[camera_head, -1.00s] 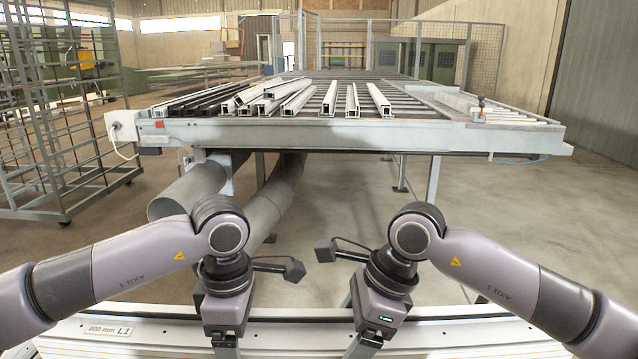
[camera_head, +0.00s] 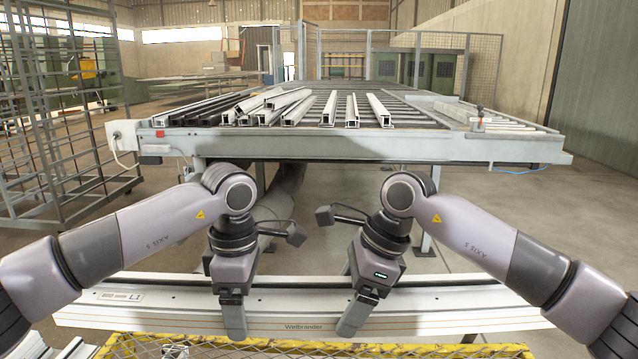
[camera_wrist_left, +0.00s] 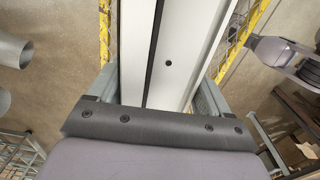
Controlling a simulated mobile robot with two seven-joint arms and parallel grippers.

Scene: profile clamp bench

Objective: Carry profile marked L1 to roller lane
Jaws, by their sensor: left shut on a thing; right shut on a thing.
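The long white profile marked L1 (camera_head: 440,308) lies level across the front of the head view, its "800 mm L1" label (camera_head: 122,296) near its left end. My left gripper (camera_head: 235,318) is shut on it left of its middle, and my right gripper (camera_head: 352,318) right of its middle. In the left wrist view the profile (camera_wrist_left: 180,60) runs between the fingers, with a dark slot along it. A strip with rollers (camera_head: 500,128) lies at the right end of the large table; I cannot tell for sure that this is the roller lane.
The large table (camera_head: 350,147) stands ahead, with several white and dark profiles (camera_head: 265,107) on its left and middle. A yellow-edged mesh crate (camera_head: 300,345) is below the held profile. A tall wire rack (camera_head: 60,130) stands at left. Bare floor lies at right.

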